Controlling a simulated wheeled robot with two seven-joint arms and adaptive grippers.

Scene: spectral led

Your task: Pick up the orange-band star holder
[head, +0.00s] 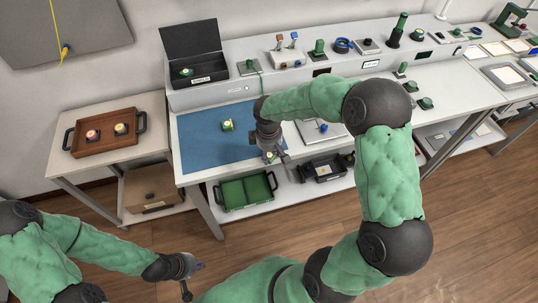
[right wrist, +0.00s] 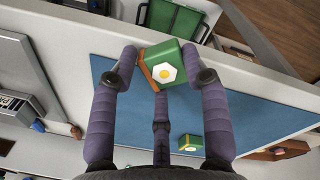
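The orange-band star holder (right wrist: 166,74) is a green block with an orange band and a white star-shaped face with a yellow centre. In the right wrist view it sits between the fingers of my right gripper (right wrist: 160,66), which press against its two sides. In the head view my right gripper (head: 272,156) is at the front edge of the blue mat and mostly hides this holder. A second green holder with a yellowish band (head: 228,125) stands on the mat to the left; it also shows in the right wrist view (right wrist: 190,143). My left gripper (head: 195,278) is open and empty over the floor.
The blue mat (head: 200,150) lies on the workbench. A black open box (head: 196,82) stands on the raised ledge behind it. A brown tray (head: 104,146) with two round items is on the left side table.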

